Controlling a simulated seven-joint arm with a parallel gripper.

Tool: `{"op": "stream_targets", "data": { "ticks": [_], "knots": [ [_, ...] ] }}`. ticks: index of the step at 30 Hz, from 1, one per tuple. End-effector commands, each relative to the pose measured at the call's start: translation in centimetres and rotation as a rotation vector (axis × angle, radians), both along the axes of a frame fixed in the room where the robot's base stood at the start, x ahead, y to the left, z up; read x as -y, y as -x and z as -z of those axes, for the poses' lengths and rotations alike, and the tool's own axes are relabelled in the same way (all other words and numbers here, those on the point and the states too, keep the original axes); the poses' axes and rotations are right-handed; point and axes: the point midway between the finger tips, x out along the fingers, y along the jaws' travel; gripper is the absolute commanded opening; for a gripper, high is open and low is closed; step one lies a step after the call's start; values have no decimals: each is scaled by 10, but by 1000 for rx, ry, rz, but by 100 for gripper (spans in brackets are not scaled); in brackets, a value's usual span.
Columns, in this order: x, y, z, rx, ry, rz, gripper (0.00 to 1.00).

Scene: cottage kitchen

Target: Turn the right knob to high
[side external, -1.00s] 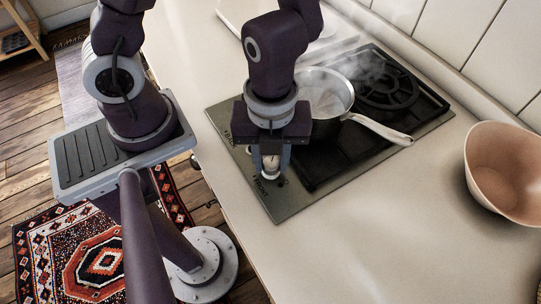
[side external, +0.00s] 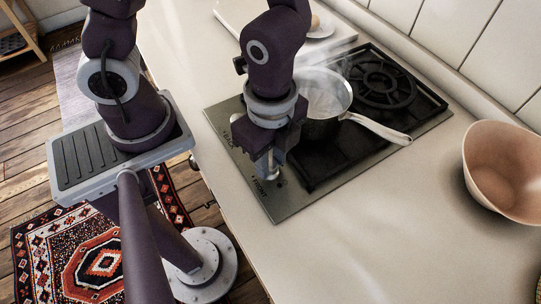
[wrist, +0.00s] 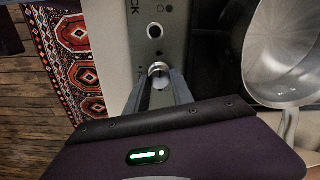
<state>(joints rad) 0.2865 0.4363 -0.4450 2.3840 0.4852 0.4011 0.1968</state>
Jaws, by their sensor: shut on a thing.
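The cooktop (side external: 318,186) is a steel plate with black grates, set in the counter, with lettering along its front strip. My gripper (side external: 267,172) points down at the nearer end of that strip, beside the lettering that seems to read FRONT. In the wrist view my gripper (wrist: 158,92) has its two fingers closed around a small round silver knob (wrist: 158,68). The fingers hide much of the knob, so its exact setting cannot be read. Another control (wrist: 154,31) with a dark centre shows farther along the strip, near the letters CK, and is not touched.
A steel pan (side external: 325,97) stands on the cooktop close to my wrist, its handle (side external: 377,128) pointing right. A pinkish bowl (side external: 503,170) stands on the counter at the right. A plate with an egg (side external: 316,24) is at the back. The counter's near part is clear.

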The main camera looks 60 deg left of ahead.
Motion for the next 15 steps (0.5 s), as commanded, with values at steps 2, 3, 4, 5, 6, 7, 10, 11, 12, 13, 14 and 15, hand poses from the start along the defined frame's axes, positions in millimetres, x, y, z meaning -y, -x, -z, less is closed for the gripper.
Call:
{"op": "stream_targets", "data": {
  "ticks": [2,3,4,5,6,7,10,11,12,13,14,15],
  "knots": [
    [1,0,0,1,2,-22,0],
    [1,0,0,1,2,-31,0],
    [1,0,0,1,2,-37,0],
    [1,0,0,1,2,-42,0],
    [1,-1,0,1,2,-47,0],
    [1,-1,0,1,2,-50,0],
    [0,-1,0,1,2,-56,0],
    [0,-1,0,1,2,-57,0],
    [0,-1,0,1,2,-57,0],
    [0,-1,0,1,2,-58,0],
    [0,-1,0,1,2,-58,0],
    [0,-1,0,1,2,-57,0]
  ]
}}
